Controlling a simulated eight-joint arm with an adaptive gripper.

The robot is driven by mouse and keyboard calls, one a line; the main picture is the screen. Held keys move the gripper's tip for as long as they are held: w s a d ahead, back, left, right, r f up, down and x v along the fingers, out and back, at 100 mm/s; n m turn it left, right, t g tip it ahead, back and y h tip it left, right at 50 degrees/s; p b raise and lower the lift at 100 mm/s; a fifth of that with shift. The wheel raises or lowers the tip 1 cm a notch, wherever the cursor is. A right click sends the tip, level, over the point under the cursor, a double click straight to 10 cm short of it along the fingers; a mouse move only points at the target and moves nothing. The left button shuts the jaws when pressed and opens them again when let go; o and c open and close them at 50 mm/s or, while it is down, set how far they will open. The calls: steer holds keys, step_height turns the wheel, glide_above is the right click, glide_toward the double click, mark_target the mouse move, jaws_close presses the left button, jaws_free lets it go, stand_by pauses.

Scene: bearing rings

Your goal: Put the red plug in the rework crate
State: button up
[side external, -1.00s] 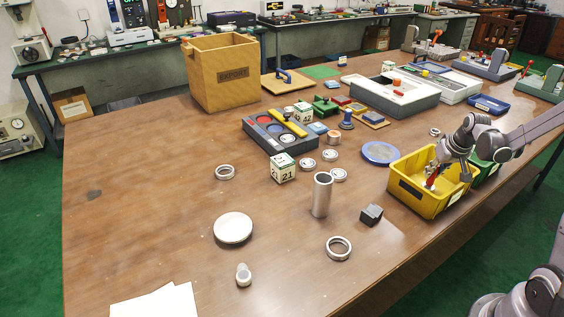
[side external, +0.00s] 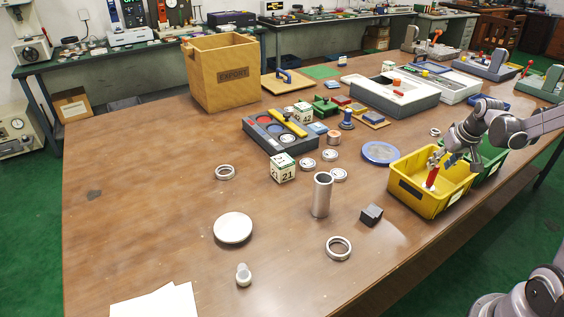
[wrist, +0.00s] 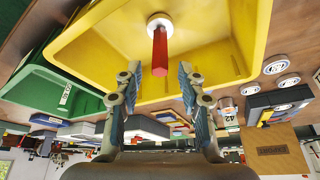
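The red plug (side external: 432,177) stands roughly upright inside the yellow crate (side external: 407,196), slightly tilted in the side view. In the wrist view the red plug (wrist: 160,50) shows a red shaft pointing at me and a white round end against the yellow crate (wrist: 220,72). My gripper (side external: 440,158) is over the yellow crate, just above the plug. In the wrist view my gripper (wrist: 156,80) has its fingers spread wide with nothing held between them. The plug's free end shows just past the fingertips. The writing on the crate's label cannot be read.
A blue disc (side external: 380,153) and a dark block (side external: 371,214) lie near the yellow crate. A metal tube (side external: 322,195) stands to the left.

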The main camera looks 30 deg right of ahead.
steer(key=v, duration=0.7)
steer(key=s+a+n+t+y, duration=0.1)
steer(key=s+a+n, duration=0.1)
steer(key=a, duration=1.2)
steer(key=s+a+r+n+t+y, duration=0.1)
steer(key=a+n, duration=0.3)
steer(key=a, duration=0.9)
steer(key=shift+s+a+r+t, duration=0.25)
steer(key=shift+s+a+t, duration=0.15)
steer(key=shift+t, duration=0.2)
steer(key=shift+o, duration=0.4)
